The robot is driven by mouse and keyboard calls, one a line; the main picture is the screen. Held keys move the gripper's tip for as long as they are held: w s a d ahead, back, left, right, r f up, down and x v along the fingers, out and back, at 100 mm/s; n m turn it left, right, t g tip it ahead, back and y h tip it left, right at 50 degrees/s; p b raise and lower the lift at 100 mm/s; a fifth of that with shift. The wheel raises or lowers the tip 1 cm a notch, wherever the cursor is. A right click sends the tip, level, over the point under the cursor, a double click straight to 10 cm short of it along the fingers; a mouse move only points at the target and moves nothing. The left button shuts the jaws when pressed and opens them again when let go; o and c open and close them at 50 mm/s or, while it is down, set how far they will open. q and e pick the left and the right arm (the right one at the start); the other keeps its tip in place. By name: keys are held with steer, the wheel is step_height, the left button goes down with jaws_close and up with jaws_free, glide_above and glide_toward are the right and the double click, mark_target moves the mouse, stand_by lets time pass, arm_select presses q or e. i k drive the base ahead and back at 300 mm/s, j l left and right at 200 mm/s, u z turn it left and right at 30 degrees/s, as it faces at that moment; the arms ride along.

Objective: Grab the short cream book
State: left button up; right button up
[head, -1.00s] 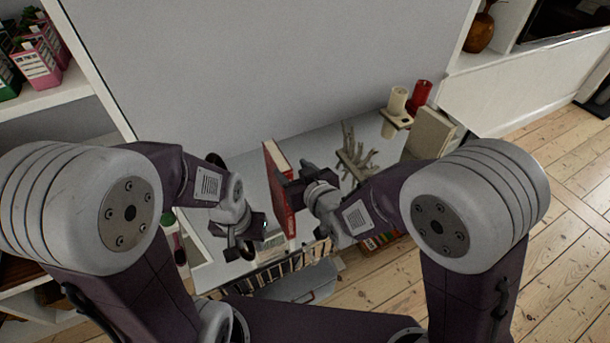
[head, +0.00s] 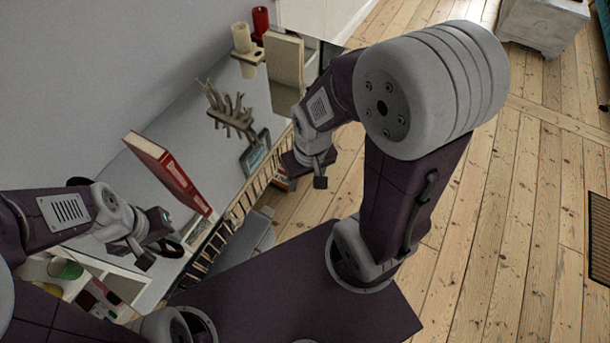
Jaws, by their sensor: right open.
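A cream, upright block-like book (head: 285,60) stands at the far right end of the narrow grey table. Its broad face shows; its lower part meets the tabletop near the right arm. My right gripper (head: 306,175) is open and empty, in front of and below the cream book in the picture, apart from it, at the table's front edge. My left gripper (head: 155,243) looks open and empty near the table's left front part, below the red book. Its fingertips are small and dark in the head view.
A red book (head: 165,168) stands on the table, with a coral-like ornament (head: 229,110) and a dark frame (head: 254,155) to its right. Cream (head: 241,38) and red (head: 260,21) candles stand behind the cream book.

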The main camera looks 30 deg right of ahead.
mark_target(283, 52)
steer(key=i+l+u, duration=0.1)
steer(key=l+u, duration=0.15)
steer(key=l, duration=1.2)
steer(key=l+u, duration=0.3)
steer(key=l, duration=1.2)
steer(key=i+j, duration=0.25)
steer(key=i, duration=0.15)
